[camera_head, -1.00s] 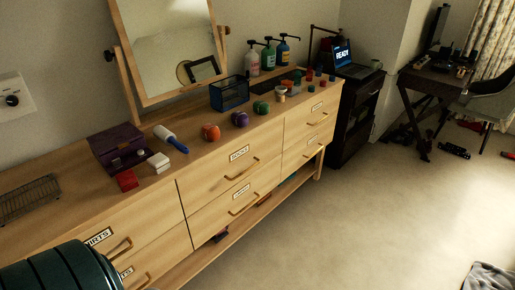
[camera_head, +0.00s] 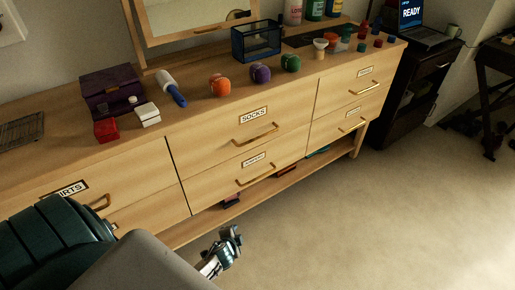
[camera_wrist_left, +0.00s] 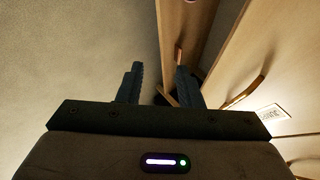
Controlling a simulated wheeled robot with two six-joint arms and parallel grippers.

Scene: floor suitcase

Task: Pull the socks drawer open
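The socks drawer (camera_head: 210,141) is in the upper row of the wooden dresser, marked by a SOCKS label. Its front looks flush with the dresser, so it is closed. Its brass bar handle (camera_head: 256,136) sits below the label. My left gripper (camera_head: 229,247) is low in front of the dresser, below the drawers and apart from the handle. In the left wrist view my left gripper (camera_wrist_left: 158,86) has its two fingers spread with nothing held between them. Drawer fronts and a handle (camera_wrist_left: 245,93) show to its right. My right gripper is not in view.
On the dresser top stand a purple box (camera_head: 111,91), a lint roller (camera_head: 171,88), colored balls (camera_head: 260,74) and a blue mesh basket (camera_head: 256,42). A lower drawer's handle (camera_head: 255,175) lies beneath the socks handle. The carpet (camera_head: 350,225) in front is clear.

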